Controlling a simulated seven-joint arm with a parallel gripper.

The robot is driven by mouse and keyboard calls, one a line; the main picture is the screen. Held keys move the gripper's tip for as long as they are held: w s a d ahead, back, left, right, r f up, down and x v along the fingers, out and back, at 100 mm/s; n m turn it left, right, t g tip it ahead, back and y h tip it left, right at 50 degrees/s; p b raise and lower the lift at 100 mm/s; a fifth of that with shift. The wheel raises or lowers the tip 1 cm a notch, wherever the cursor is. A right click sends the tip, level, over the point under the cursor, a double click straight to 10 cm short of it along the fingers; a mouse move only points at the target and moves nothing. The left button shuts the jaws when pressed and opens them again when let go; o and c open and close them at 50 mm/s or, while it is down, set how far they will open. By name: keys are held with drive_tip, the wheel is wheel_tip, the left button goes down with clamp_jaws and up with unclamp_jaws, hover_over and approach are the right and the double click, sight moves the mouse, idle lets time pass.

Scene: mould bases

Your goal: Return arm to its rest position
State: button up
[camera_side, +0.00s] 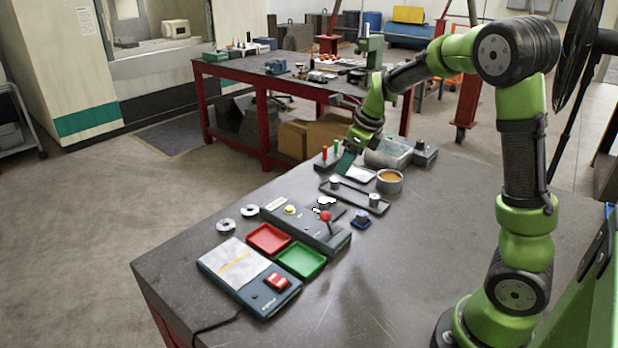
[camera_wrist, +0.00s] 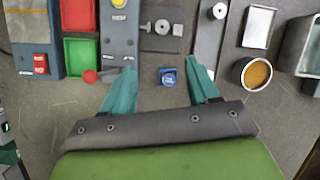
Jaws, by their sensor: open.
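My gripper (camera_side: 346,163) is raised over the far part of the grey work table (camera_side: 400,290) in the side view. In the wrist view, my gripper (camera_wrist: 160,78) shows its two teal fingers spread apart with nothing between them.
A control box with a red-knobbed lever (camera_side: 325,217), a red tray (camera_side: 268,238), a green tray (camera_side: 301,261) and a blue device (camera_side: 240,285) stand at the left. A round cup (camera_side: 389,181) with orange contents stands near my gripper. The table's front right is clear.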

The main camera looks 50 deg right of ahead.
drive_tip(key=s+a+r+n+t+y, duration=0.1)
drive_tip(key=s+a+r+n, duration=0.2)
drive_tip(key=s+a+n, duration=0.5)
drive_tip(key=s+a+r+n+t+y, duration=0.1)
drive_tip(key=s+a+r+n, duration=0.3)
drive_tip(key=s+a+n, duration=0.5)
drive_tip(key=a+n, duration=0.2)
drive_tip(key=n, duration=0.9)
drive_tip(key=shift+s+a+r+n+t, duration=0.2)
drive_tip(key=shift+s+a+n+t, duration=0.1)
drive_tip(key=shift+n+t, duration=0.1)
